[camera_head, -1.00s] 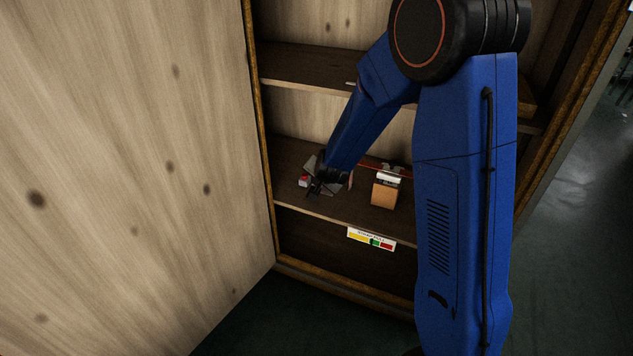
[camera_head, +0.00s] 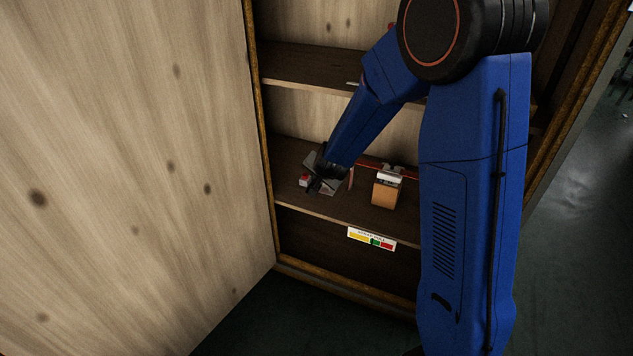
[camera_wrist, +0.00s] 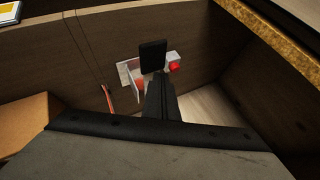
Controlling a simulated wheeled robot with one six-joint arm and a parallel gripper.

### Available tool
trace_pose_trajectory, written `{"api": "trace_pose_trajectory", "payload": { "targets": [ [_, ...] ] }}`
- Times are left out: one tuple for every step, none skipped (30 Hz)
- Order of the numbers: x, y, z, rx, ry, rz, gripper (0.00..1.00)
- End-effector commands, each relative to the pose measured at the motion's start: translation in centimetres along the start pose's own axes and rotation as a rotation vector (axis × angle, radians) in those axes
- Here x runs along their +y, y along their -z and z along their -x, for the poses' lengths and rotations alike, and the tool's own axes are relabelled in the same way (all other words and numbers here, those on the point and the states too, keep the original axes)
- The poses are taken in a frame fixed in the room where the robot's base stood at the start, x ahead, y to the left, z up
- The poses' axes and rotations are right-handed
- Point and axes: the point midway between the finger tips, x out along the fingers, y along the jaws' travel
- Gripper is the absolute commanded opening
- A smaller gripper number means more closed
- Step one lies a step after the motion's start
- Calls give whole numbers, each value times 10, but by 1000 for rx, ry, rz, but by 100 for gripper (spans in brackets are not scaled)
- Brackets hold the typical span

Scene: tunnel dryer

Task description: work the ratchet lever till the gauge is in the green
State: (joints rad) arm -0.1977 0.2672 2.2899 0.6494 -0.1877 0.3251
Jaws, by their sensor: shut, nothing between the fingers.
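A small pale bracket stands on the cabinet's middle shelf with a red knob (camera_head: 304,181) at its left. In the wrist view the knob (camera_wrist: 174,67) sits on the bracket (camera_wrist: 130,73), right of a dark flat paddle (camera_wrist: 152,55). I cannot tell surely whether the paddle is the lever's handle. My gripper (camera_head: 314,187) is shut and empty, close over the bracket and hiding part of it. In the wrist view its fingers (camera_wrist: 160,98) reach just below the paddle; contact is unclear. The gauge strip (camera_head: 371,239), yellow, green and red, is on the shelf's front edge; its reading is too small to tell.
An orange-brown box (camera_head: 384,193) with a white and black top stands right of the bracket, a red band (camera_head: 370,163) behind it. The open door (camera_head: 130,150) fills the left. An upper shelf (camera_head: 300,68) lies above.

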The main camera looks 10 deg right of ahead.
Motion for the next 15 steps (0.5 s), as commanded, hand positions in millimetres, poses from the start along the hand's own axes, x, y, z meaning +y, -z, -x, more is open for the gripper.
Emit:
{"api": "trace_pose_trajectory", "payload": {
  "targets": [
    [-2, 2, 2, 2, 0, -1, 0],
    [-2, 3, 3, 2, 0, -2, 0],
    [-3, 4, 4, 3, 0, -1, 0],
    [-4, 5, 5, 3, 0, -2, 0],
    [-5, 6, 6, 3, 0, -2, 0],
    [-6, 7, 8, 4, 0, -2, 0],
    [-7, 8, 9, 4, 1, -3, 0],
    [-8, 9, 10, 5, 1, -2, 0],
    [-8, 10, 11, 5, 1, -3, 0],
    [-9, 10, 12, 5, 2, -2, 0],
    [-10, 11, 13, 5, 2, -1, 0],
    [-10, 11, 13, 5, 2, -2, 0],
    [-11, 11, 14, 5, 3, -2, 0],
    [-11, 12, 14, 5, 3, -2, 0],
    [-11, 12, 14, 5, 3, -1, 0]
  ]
}}
